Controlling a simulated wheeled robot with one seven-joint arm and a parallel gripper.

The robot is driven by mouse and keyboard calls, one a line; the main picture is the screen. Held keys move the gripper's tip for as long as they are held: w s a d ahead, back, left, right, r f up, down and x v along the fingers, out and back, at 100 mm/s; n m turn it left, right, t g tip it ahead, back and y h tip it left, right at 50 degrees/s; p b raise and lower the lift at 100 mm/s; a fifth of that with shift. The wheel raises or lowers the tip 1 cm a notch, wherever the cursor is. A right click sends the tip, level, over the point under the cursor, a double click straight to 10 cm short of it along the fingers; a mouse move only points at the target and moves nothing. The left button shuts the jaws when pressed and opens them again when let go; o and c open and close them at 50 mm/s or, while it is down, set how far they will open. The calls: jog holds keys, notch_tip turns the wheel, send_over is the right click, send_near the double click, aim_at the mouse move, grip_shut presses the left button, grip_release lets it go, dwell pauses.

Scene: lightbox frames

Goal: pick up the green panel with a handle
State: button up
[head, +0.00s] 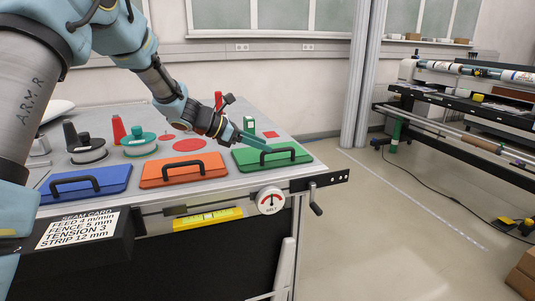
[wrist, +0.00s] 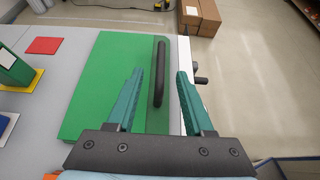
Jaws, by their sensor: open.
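The green panel (head: 252,160) lies flat at the right end of the grey table, with a black handle (head: 278,150) standing up along its front part. In the wrist view the green panel (wrist: 90,85) fills the middle left, and the handle (wrist: 159,73) runs between the two teal fingers. My gripper (head: 268,147) is over the panel at the handle. In the wrist view my gripper (wrist: 158,78) is open, one finger on each side of the handle, with gaps to both. I cannot tell how far the fingertips are above the panel.
An orange panel (head: 150,172) and a blue panel (head: 105,184), each with a black handle, lie to the left. A green block (head: 249,124) stands behind the green panel. A crank (head: 315,198) sticks out at the table's right edge.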

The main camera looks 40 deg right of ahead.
aim_at(286, 153)
jog(key=p+x, duration=0.3)
jog(key=x, duration=0.6)
jog(key=shift+s+d+f, duration=0.1)
jog(key=shift+d, duration=0.05)
grip_shut()
dwell(1.2)
